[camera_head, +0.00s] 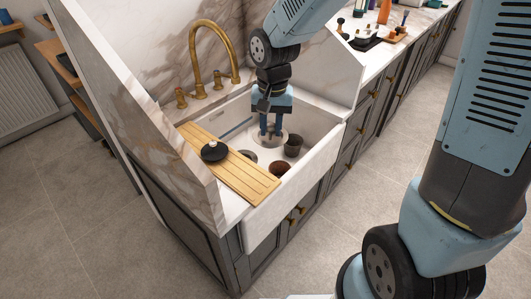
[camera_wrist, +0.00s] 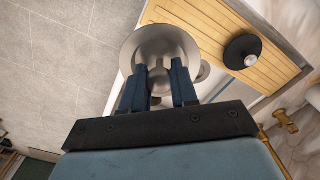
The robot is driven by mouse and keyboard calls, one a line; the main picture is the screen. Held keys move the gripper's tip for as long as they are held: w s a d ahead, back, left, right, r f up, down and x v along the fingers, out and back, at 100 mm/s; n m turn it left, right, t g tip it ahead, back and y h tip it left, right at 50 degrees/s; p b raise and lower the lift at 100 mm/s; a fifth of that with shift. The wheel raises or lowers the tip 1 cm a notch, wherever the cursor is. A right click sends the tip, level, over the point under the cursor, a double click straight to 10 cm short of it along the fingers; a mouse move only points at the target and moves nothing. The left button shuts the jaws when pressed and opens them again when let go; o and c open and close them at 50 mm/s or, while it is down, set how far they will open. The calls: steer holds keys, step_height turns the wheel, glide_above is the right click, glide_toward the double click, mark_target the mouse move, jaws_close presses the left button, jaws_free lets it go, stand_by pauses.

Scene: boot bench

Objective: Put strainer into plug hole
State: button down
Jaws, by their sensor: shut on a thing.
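My gripper (camera_head: 271,134) points down into the white sink (camera_head: 318,125). In the wrist view its two blue fingers (camera_wrist: 160,88) are closed on the strainer (camera_wrist: 160,43), a round silver metal dish with a wide rim. The plug hole (camera_head: 248,156) appears as a grey round in the sink floor, left of and nearer than the strainer, partly hidden by the wooden board.
A slatted wooden board (camera_head: 245,179) lies across the sink's left side, with a black round object (camera_head: 214,151) on it. A brass tap (camera_head: 208,55) rises behind.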

steer(key=w+d+f+m, duration=0.1)
steer(key=w+d+f, duration=0.3)
steer(key=w, duration=0.5)
steer(key=w+d+f, duration=0.1)
steer(key=w+d, duration=0.6)
steer(key=w, duration=0.3)
steer(key=w+d+f+m, duration=0.1)
steer(key=w+d+f, duration=0.3)
steer(key=w, duration=0.5)
steer(key=shift+s+a+f+n, duration=0.4)
steer(key=shift+a+f+n, duration=0.15)
steer(key=shift+a+f, duration=3.65)
steer(key=shift+s+a+f+n, duration=0.35)
steer(key=shift+a+f+n, duration=0.15)
steer(key=shift+a+f, duration=3.65)
steer(key=shift+s+a+f+n, duration=0.4)
steer(key=shift+a+f+n, duration=0.15)
steer(key=shift+a+f, duration=3.65)
steer(key=shift+w+a+f, duration=1)
steer(key=shift+w+f, duration=0.05)
steer(key=shift+f, duration=0.2)
steer(key=shift+r, duration=0.1)
